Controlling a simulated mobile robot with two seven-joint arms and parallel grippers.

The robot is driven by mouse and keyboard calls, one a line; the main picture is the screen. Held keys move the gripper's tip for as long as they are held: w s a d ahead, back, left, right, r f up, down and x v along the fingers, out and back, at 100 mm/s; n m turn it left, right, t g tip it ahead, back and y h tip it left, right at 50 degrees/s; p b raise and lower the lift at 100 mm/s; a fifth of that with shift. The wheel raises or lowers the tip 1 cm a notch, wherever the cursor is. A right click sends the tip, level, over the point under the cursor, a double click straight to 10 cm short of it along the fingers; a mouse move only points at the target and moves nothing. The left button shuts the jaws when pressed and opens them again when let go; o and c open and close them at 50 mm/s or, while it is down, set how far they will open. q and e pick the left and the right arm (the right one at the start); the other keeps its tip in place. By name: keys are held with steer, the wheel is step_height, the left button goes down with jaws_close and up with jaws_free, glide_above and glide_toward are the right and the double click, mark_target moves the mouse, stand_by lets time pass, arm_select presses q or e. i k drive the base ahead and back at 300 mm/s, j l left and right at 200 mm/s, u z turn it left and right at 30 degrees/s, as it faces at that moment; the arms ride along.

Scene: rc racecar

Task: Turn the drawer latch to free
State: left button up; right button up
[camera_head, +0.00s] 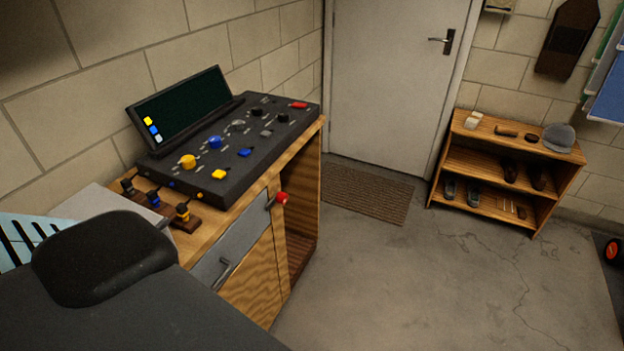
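A wooden cabinet (262,285) stands against the left wall. Its grey drawer front (237,237) appears closed, with a dark bar handle (225,268) on it. A latch with a round red knob (282,198) and a short metal shaft sits at the drawer's upper right corner, and the knob sticks out to the right. Whether the latch blocks the drawer is too small to tell. Neither of my grippers shows in the head view, and nothing touches the latch or the handle.
A sloped black control console (225,160) with coloured knobs and a screen (185,110) tops the cabinet. Small plugs (182,212) stand at its front left. A large dark form covers the lower left. A low wooden shelf (485,160) stands right of the door (390,80). The concrete floor (440,280) is clear.

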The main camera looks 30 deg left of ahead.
mark_target(282, 198)
steer(key=i+u, duration=0.25)
steer(key=i, duration=0.15)
steer(key=i+l+u, duration=0.2)
steer(key=i, duration=0.15)
steer(key=i+l+u, duration=0.25)
steer(key=i, duration=0.15)
steer(key=i+l+u, duration=0.15)
steer(key=u, duration=0.25)
steer(key=i+l+u, duration=0.2)
steer(key=u, duration=0.2)
steer(key=i+l+u, duration=0.2)
steer(key=u, duration=0.25)
steer(key=i+l+u, duration=0.1)
steer(key=l+u, duration=0.3)
steer(key=i+l+u, duration=0.1)
steer(key=l+u, duration=0.9)
steer(key=l, duration=0.2)
